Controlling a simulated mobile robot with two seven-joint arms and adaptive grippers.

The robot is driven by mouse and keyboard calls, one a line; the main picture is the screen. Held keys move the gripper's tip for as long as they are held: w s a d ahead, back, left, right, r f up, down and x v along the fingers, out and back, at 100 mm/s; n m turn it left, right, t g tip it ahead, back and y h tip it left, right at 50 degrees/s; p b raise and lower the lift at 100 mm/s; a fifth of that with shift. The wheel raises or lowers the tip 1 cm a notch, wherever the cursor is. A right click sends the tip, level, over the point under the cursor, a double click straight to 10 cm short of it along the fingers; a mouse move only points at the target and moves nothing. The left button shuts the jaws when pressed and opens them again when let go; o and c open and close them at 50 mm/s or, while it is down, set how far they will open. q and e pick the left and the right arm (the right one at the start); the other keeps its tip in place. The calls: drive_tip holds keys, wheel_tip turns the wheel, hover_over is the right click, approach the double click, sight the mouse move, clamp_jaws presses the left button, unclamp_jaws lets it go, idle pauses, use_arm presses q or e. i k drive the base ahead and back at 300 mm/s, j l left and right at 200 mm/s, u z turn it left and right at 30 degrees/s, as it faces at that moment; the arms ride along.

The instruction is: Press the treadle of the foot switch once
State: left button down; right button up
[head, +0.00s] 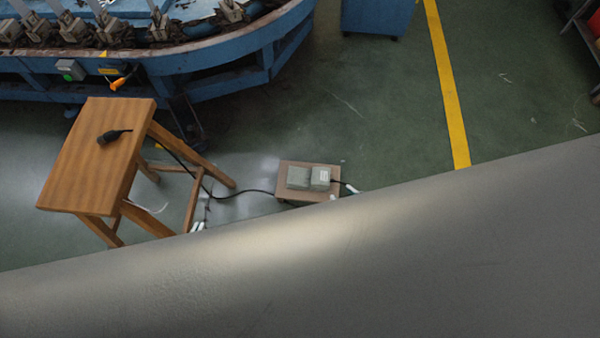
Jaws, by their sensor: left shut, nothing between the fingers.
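The foot switch (298,178) is a grey two-part unit on a small wooden board (286,194) on the floor. A black cable runs from it to the left. I cannot tell which part is the treadle, or whether it is pressed. My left gripper (198,227) shows only as small pale fingertips close together, shut, low by the stool's legs and left of the board. My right gripper (343,192) shows as two pale fingertips apart, at the board's right edge. The rest of both grippers is hidden behind a large grey surface in front.
A wooden stool (85,165) stands left of the switch, with a black object (113,136) on its seat. A blue machine (225,60) curves across the upper left. Green floor (370,110) is clear behind the board, up to a yellow line (447,90).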

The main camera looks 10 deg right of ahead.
sight(298, 175)
drive_tip(key=l, duration=0.9)
drive_tip(key=i+l, duration=0.35)
drive_tip(key=l, duration=0.15)
